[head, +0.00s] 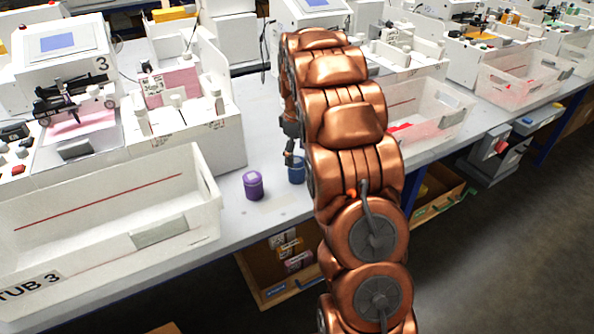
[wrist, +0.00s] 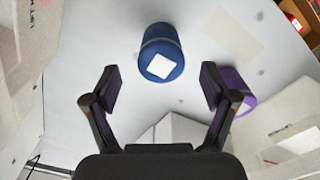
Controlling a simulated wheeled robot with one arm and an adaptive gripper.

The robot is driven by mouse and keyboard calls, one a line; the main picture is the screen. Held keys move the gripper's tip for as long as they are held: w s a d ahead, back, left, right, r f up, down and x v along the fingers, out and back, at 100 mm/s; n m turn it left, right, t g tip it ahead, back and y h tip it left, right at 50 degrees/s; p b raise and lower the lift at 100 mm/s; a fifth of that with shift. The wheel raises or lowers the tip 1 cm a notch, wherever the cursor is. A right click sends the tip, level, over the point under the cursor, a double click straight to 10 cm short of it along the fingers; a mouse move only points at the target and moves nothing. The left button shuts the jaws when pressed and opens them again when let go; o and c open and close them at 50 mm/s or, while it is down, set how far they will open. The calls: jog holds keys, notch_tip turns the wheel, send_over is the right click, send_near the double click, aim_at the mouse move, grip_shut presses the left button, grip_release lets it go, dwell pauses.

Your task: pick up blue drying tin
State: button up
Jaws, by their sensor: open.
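The blue drying tin (head: 296,171) stands on the table, partly hidden behind my copper arm in the head view. In the wrist view the blue tin (wrist: 161,52) lies ahead of my gripper (wrist: 158,88), between the lines of the two fingers and just beyond their tips. It has a pale square label on its lid. My gripper is open and empty, with its fingers spread wide. In the head view my gripper (head: 291,150) is mostly hidden by the arm, close by the blue tin.
A purple tin (head: 253,185) stands left of the blue one; it also shows beside the right finger in the wrist view (wrist: 236,90). A white tub (head: 110,225) marked TUB 3 is at left. Another tub (head: 432,115) is right of my arm. A white plotter station (head: 185,125) stands behind.

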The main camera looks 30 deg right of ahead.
aim_at(297, 169)
jog(key=shift+f+p, duration=0.75)
jog(key=shift+f, duration=2.4)
jog(key=c, duration=1.3)
